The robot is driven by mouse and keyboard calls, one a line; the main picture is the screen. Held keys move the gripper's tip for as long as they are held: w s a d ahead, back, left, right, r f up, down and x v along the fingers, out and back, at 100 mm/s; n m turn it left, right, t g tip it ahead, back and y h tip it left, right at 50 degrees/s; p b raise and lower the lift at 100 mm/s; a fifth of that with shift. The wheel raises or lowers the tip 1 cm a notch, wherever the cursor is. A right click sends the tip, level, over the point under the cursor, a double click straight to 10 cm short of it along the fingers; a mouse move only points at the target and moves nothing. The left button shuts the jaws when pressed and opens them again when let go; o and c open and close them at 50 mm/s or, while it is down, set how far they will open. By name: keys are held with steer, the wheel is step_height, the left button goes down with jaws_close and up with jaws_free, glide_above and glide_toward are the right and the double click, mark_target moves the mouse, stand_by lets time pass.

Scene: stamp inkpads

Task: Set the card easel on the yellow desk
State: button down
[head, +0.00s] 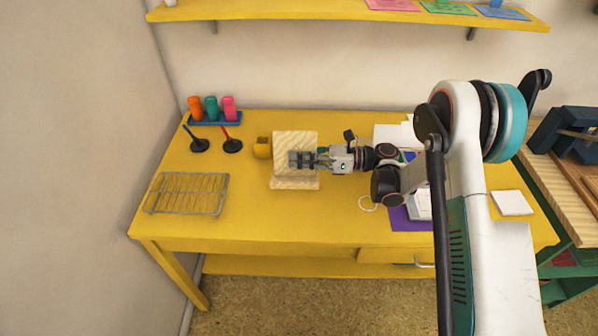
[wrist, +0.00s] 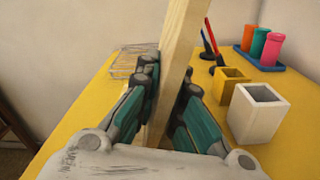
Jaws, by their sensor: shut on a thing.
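The card easel (head: 295,142) is a pale wooden piece with an upright panel and a ledge at its front. It is over the middle-left of the yellow desk (head: 260,220). My gripper (head: 305,160) is shut on the easel's panel, coming from the right. In the wrist view the easel (wrist: 182,45) stands tilted between the two teal-padded fingers (wrist: 165,115). Its foot is partly hidden by the fingers, so I cannot tell whether it touches the desk.
A wire rack (head: 188,194) lies at the desk's left. Two stampers (head: 232,145) and a blue tray with coloured cylinders (head: 212,110) stand behind it. A yellow box (head: 262,148) is just left of the easel; a white box (wrist: 257,112) shows in the wrist view. The front middle is clear.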

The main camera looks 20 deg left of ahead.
mark_target(299, 169)
steer(key=shift+f+b, duration=0.75)
steer(key=shift+f, duration=1.45)
steer(key=shift+f, duration=0.1)
steer(key=c, duration=1.7)
jaws_free()
steer(key=shift+d, duration=0.25)
steer(key=p+v, duration=0.4)
steer(key=v, duration=0.7)
steer(key=shift+d, duration=0.25)
steer(key=shift+w, duration=0.1)
